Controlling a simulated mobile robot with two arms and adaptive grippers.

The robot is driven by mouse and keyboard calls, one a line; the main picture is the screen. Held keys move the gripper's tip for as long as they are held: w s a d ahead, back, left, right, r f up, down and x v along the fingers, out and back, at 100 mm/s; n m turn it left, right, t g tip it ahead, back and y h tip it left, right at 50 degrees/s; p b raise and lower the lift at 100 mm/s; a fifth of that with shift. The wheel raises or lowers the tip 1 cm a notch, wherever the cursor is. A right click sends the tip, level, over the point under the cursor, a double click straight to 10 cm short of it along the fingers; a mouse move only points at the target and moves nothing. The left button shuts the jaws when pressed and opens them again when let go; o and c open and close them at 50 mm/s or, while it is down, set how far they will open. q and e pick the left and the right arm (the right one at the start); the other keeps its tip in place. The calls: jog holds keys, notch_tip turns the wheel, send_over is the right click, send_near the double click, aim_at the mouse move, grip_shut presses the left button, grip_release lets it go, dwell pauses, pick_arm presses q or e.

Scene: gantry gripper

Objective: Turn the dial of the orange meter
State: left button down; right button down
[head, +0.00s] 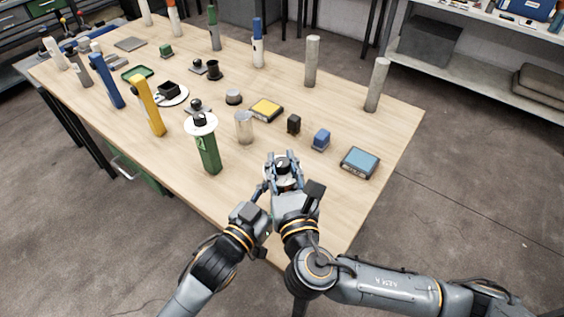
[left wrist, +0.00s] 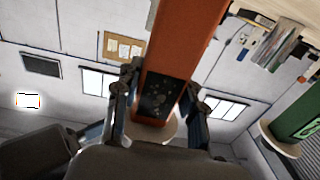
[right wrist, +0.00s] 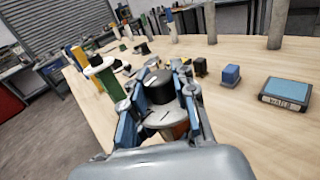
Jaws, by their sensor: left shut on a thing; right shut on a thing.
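The orange meter stands at the near table edge, mostly hidden by my arms in the head view. Its orange body (left wrist: 190,35) with a dark panel fills the middle of the left wrist view. Its dial (right wrist: 159,86), a black and grey knob above a pale disc, shows in the right wrist view and also in the head view (head: 283,169). My left gripper (left wrist: 160,96) is shut on the meter's body, one finger at each side. My right gripper (right wrist: 160,78) is shut on the dial from above, its fingers on either side of the knob.
A green meter (head: 208,153) with a white disc stands to the left, beside a metal cylinder (head: 244,127). A blue-topped box (head: 360,162), a blue block (head: 321,139) and a black block (head: 294,124) lie to the right. The table's right front corner is clear.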

aim_at(284, 171)
jog(key=c, duration=1)
grip_release()
pick_arm(q)
jog(key=shift+f, duration=0.1)
pick_arm(e)
jog(key=s, duration=0.2)
jog(key=s+d, duration=0.1)
jog(key=s, duration=0.4)
jog(key=shift+s+d, duration=0.25)
pick_arm(q)
jog(key=c, duration=0.7)
grip_release()
